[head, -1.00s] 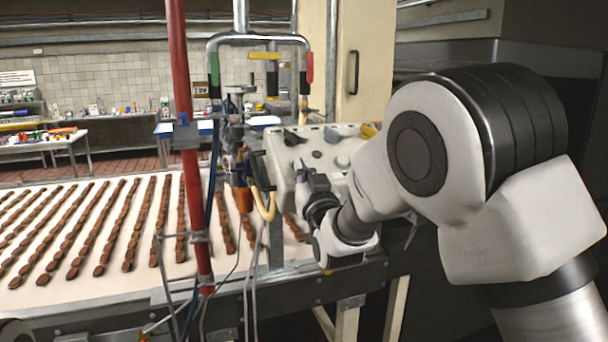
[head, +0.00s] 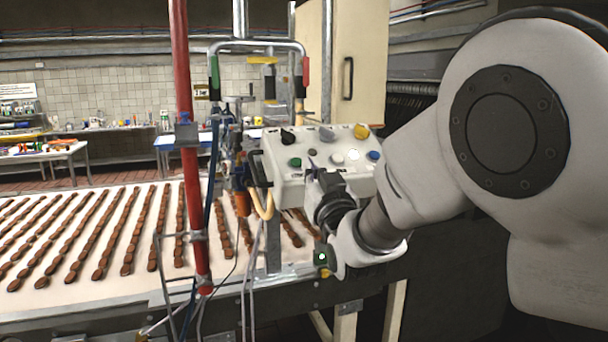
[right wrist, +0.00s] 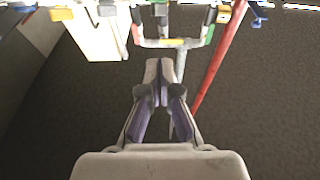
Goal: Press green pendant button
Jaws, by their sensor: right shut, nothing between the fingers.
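The pale pendant box (head: 268,150) hangs at the centre of the head view. Its green button (head: 295,162) shows at the lower left of its face. My right gripper (head: 313,160) is in front of the box, just right of the green button, and points toward its face. I cannot tell whether the tips touch the box. In the right wrist view the gripper (right wrist: 159,64) has its fingers together and empty. The green button cannot be made out there. My left gripper is not in view.
The box also has a black knob (head: 288,136), a yellow button (head: 361,131) and a blue button (head: 374,155). A red post (head: 187,180) stands left of it. Behind lies a conveyor (head: 112,281) with rows of brown pieces. A cream cabinet (head: 357,50) stands behind.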

